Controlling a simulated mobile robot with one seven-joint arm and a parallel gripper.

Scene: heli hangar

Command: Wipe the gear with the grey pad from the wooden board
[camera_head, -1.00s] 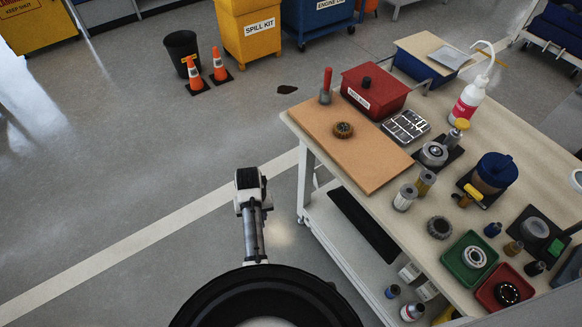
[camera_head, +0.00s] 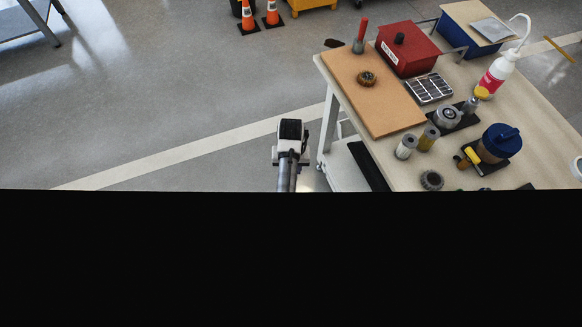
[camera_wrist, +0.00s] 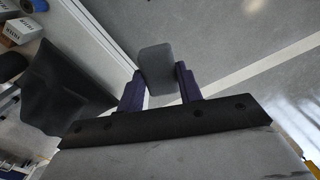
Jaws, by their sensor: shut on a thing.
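The gear (camera_head: 367,78) is a brown-bronze toothed ring lying flat on the wooden board (camera_head: 385,106), towards its far end. The board lies on the left end of the workbench. The grey pad (camera_wrist: 157,68) is a rounded grey block between the two dark purple fingers of my gripper (camera_wrist: 160,88) in the wrist view. The fingers are shut on it. In the head view my arm (camera_head: 290,150) is left of the bench, off its edge and apart from the board and gear. The pad and fingers cannot be made out there.
A red box (camera_head: 407,50), a metal divided tray (camera_head: 429,88) and a red-handled tool (camera_head: 360,38) stand around the board. A white squeeze bottle (camera_head: 497,75) and several canisters crowd the bench's right. Black fills the head view's lower part.

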